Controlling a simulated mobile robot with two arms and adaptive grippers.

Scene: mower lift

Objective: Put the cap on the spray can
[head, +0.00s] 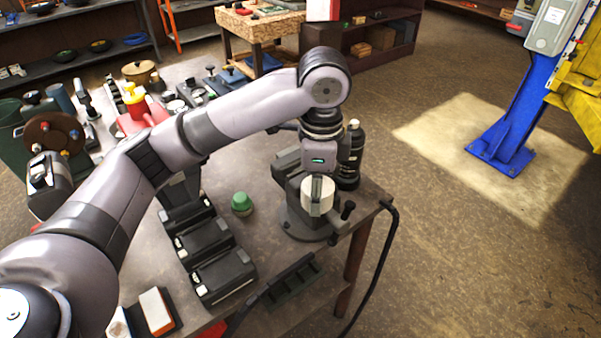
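A green domed piece (241,203), which looks like the cap, sits on the workbench right of the black battery units. A white cylindrical body (328,201), possibly the spray can, is at the grey vise (301,222) near the bench's right corner. My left gripper (317,190) points down right over the white body, and a grey finger-like part shows in front of it. I cannot tell whether the fingers touch or grip it. The top of the white body is hidden by the gripper. My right gripper is out of view.
A dark bottle (353,150) stands just behind the vise. Black battery units (205,248) line the bench left of the green piece. A black rack (290,283) lies along the front edge. A red-and-yellow can (134,105) and tools crowd the back left.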

